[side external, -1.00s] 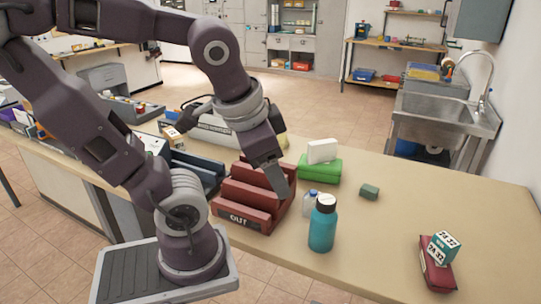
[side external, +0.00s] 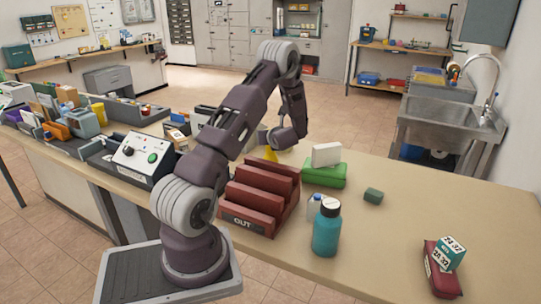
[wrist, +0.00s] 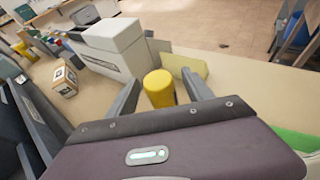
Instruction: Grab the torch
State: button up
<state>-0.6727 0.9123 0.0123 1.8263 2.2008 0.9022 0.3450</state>
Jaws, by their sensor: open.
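A yellow cylinder (wrist: 158,88), which may be the torch, stands on the counter in the wrist view. It lies between and ahead of the two fingers of my gripper (wrist: 160,90), which are spread apart and hold nothing. In the side view a small part of a yellow thing (side external: 271,155) shows beyond the red tray, below my gripper (side external: 285,142). I cannot tell from the pictures whether the fingers reach down around the cylinder.
A white and grey machine (wrist: 115,45) stands close beyond the cylinder, with a small box (wrist: 65,81) to its left. The red OUT tray (side external: 252,224), green box (side external: 324,176) and teal bottle (side external: 327,232) stand nearer.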

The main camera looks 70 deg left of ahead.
jog(key=shift+x, duration=1.15)
grip_shut()
jog(key=shift+r, duration=0.1)
dwell(0.4)
